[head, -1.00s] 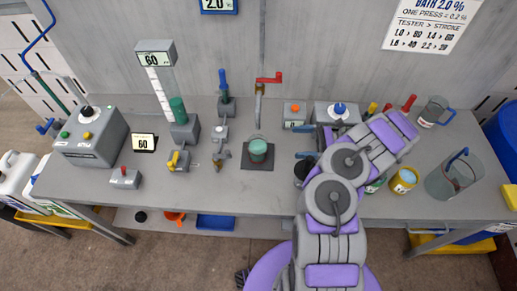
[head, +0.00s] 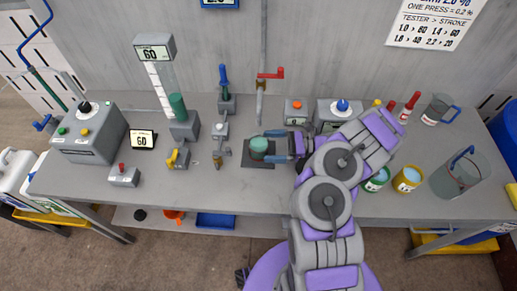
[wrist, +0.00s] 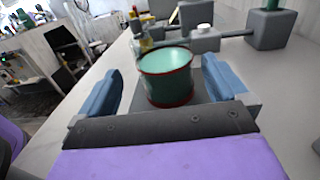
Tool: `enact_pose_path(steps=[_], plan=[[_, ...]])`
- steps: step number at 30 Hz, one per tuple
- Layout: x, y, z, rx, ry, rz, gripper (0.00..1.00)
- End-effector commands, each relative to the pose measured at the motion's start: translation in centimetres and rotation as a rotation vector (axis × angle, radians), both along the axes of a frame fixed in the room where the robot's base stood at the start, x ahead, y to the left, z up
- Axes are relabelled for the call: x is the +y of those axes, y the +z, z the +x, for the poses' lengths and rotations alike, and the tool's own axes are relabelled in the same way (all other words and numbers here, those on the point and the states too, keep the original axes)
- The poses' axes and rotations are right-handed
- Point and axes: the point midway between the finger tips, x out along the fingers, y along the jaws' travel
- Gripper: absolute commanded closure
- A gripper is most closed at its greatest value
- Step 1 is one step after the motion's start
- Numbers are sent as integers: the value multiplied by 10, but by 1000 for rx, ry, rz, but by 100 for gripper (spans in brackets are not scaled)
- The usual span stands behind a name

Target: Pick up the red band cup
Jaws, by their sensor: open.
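The red band cup (head: 258,149) stands upright on a dark square pad (head: 248,161) below the red-handled tap, with green liquid in it. In the wrist view the cup (wrist: 165,82) shows red at its rim and base. My gripper (head: 273,146) is open and level with the cup, reaching in from the right. In the wrist view its blue fingers (wrist: 163,72) lie on either side of the cup, with a visible gap on each side.
The red-handled tap (head: 268,74) stands behind the cup. A green-banded cup (head: 375,181) and a yellow cup (head: 407,180) stand to the right, near a large clear jug (head: 456,175). Small valves (head: 218,158) stand left of the pad.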

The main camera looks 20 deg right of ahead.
Motion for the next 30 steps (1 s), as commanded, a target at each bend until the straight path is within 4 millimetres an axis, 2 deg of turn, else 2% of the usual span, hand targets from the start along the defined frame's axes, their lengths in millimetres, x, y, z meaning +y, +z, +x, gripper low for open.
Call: enact_pose_path(steps=[8,18,25,30], plan=[[14,-2,5,1,0,-3,0],[55,-6,20,1,1,-2,0],[57,-5,21,2,-1,-3,0],[57,-5,21,2,-1,-3,15]])
